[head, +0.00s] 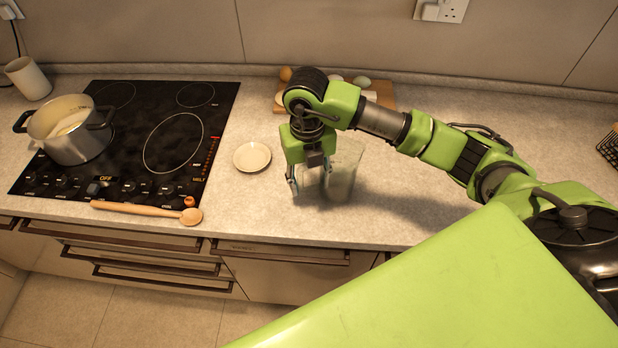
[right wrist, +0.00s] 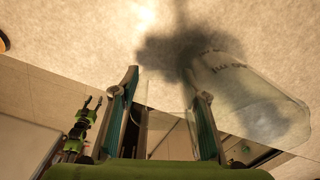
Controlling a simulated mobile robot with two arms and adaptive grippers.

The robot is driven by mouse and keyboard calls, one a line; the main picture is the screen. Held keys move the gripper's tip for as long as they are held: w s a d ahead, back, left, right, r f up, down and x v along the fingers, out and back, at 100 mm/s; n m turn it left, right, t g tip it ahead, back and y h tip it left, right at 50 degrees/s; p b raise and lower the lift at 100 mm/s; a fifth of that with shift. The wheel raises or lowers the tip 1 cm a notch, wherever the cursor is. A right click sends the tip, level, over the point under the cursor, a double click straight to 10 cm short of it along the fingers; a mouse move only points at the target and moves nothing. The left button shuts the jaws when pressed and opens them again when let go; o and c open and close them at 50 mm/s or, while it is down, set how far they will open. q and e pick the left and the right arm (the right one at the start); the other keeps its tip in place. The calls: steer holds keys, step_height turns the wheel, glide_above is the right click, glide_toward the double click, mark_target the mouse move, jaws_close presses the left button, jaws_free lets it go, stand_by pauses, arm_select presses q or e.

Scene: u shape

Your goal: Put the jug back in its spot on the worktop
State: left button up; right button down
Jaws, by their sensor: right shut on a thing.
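The clear glass jug (head: 345,168) is at the worktop's front part, right of the small plate. It also shows in the right wrist view (right wrist: 262,105), with dark markings on its side. My right gripper (head: 308,185) points down at the jug's left side, shut on it; its fingers (right wrist: 165,95) stay apart around what looks like the handle side. I cannot tell whether the jug's base touches the worktop (head: 440,215). My left gripper (right wrist: 93,103) is small in the right wrist view, away from the jug, its fingertips apart. It is not in the head view.
A small plate (head: 252,157) lies left of the jug. The hob (head: 140,130) holds a pot (head: 75,145), with a wooden spoon (head: 150,211) along its front. A board (head: 385,95) with eggs is behind my right arm. A cup (head: 28,78) stands far left.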

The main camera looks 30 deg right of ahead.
steer(key=shift+f, duration=0.3)
arm_select(q)
steer(key=shift+r, duration=0.4)
arm_select(e)
steer(key=shift+f, duration=0.25)
steer(key=c, duration=1.2)
jaws_free()
steer(key=shift+f, duration=0.15)
arm_select(q)
steer(key=shift+d+f, duration=0.1)
arm_select(e)
step_height(320, 180, up, 7)
steer(key=b, duration=0.2)
steer(key=shift+w+a+b, duration=0.1)
steer(key=shift+b, duration=0.25)
step_height(320, 180, up, 4)
steer(key=shift+r, duration=0.1)
arm_select(q)
steer(key=shift+f, duration=1.3)
arm_select(e)
steer(key=shift+r, duration=0.55)
